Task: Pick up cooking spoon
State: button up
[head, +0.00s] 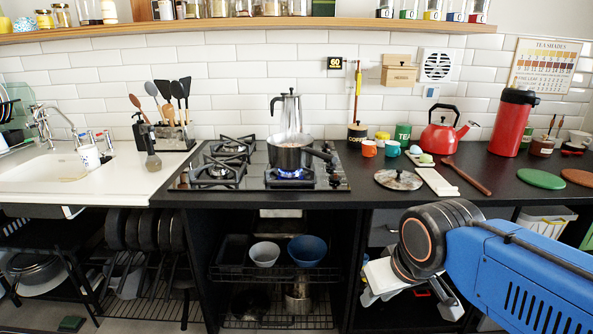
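A brown wooden cooking spoon (468,177) lies flat and slanted on the black worktop, right of the hob. It lies beside a pale narrow board (437,182), and its whole length shows. My gripper (410,304) is in front of the cabinet, below the worktop edge, lower and nearer than the spoon and clear of it. Its two fingers stand apart and nothing shows between them. My wrist hides part of the gripper.
A dark pot (290,154) sits over a lit burner on the hob. A glass lid (398,179), red kettle (442,134), red canister (512,122) and green round mat (541,179) surround the spoon area. Several other utensils stand in a holder (172,134) left of the hob.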

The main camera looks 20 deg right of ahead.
aim_at(447, 161)
jog(key=z, duration=1.25)
